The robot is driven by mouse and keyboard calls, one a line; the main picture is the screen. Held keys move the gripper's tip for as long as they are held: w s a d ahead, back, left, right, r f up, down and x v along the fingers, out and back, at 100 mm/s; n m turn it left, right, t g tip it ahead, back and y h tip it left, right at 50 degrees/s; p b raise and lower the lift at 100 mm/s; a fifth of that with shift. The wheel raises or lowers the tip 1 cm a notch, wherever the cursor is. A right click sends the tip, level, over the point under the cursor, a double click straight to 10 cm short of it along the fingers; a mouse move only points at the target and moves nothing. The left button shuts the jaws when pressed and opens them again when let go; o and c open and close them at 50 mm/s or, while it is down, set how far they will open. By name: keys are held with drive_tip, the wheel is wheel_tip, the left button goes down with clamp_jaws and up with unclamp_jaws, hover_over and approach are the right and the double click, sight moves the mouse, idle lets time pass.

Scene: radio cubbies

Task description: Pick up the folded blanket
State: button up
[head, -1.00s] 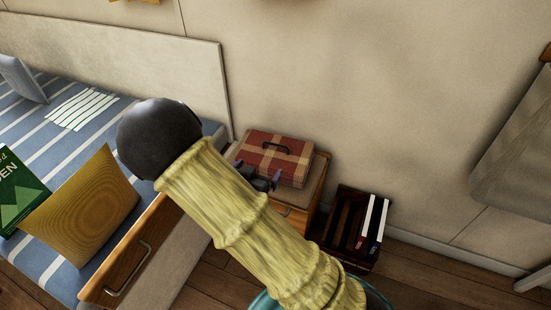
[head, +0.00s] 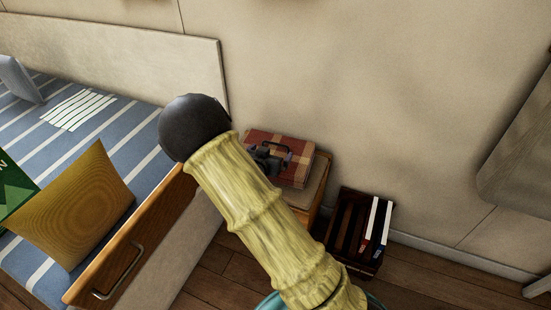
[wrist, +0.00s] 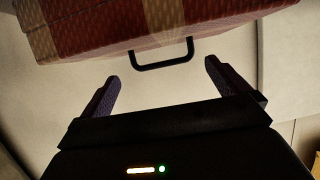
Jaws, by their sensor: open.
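The folded blanket (head: 299,163) is a red and tan checked bundle on top of the small wooden cabinet (head: 321,180) by the wall. In the wrist view the blanket (wrist: 100,28) fills the top, with its dark handle (wrist: 161,67) sticking out toward me. My gripper (head: 267,158) overlaps the blanket in the head view and hides part of it. In the wrist view my gripper (wrist: 161,70) is open and empty, with its two fingers apart on either side of the handle. The handle lies level with the fingertips, and I cannot tell whether it touches them.
A bed (head: 130,135) with a striped cover and a yellow cushion (head: 72,207) is at left. A wooden drawer front (head: 130,245) juts out near my arm. A dark crate (head: 348,262) with several upright items stands right of the cabinet, on open floor.

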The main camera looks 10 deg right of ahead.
sight(274, 153)
drive_tip(key=b+x, duration=0.3)
drive_tip(key=x, duration=0.2)
drive_tip(key=shift+w, duration=0.2)
drive_tip(key=shift+r, duration=0.15)
drive_tip(key=c, duration=1.6)
wheel_tip(274, 153, up, 10)
drive_tip(key=p, duration=0.5)
